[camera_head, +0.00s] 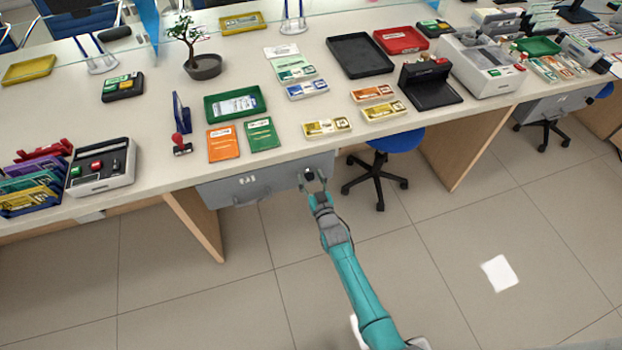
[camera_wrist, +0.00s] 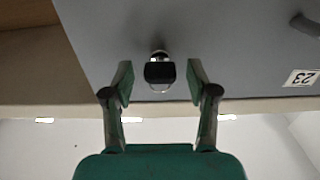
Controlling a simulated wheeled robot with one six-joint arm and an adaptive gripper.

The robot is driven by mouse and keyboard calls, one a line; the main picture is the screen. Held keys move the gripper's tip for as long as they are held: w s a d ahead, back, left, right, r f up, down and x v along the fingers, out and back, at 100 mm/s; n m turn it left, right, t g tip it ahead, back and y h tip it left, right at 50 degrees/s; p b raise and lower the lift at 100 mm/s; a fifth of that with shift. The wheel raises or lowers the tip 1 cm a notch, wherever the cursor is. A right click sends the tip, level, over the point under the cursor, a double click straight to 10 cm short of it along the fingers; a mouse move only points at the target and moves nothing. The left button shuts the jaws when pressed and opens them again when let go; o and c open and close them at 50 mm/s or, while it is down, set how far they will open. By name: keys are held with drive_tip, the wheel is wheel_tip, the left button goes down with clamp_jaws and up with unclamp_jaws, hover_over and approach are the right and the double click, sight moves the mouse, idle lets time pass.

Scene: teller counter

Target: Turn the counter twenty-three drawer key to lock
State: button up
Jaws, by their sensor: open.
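The grey drawer (camera_head: 262,183) hangs under the counter's front edge; its white 23 label (camera_wrist: 301,78) shows upside down at the right of the wrist view. The drawer key (camera_wrist: 160,71) has a black head and a metal ring, and sits in a lock on the drawer front. My gripper (camera_wrist: 158,82) is open, with one finger on each side of the key head and a gap on both sides. In the head view my gripper (camera_head: 313,182) is at the drawer's right end, around the small dark key head (camera_head: 309,175).
The drawer's handle (camera_wrist: 305,25) is at the upper right of the wrist view. The counter top (camera_head: 300,100) above holds trays, booklets and banknote bundles. A blue swivel chair (camera_head: 398,140) stands right of the drawer. The floor in front is mostly clear.

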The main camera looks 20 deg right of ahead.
clamp_jaws()
drive_tip(key=shift+n, duration=0.3)
drive_tip(key=n, duration=0.3)
drive_tip(key=shift+a+n, duration=0.1)
drive_tip(key=shift+n, duration=0.2)
drive_tip(key=n, duration=0.4)
drive_tip(key=shift+n, duration=0.3)
drive_tip(key=n, duration=0.4)
drive_tip(key=shift+a+f, duration=0.1)
drive_tip(key=n, duration=0.5)
drive_tip(key=shift+f, duration=0.1)
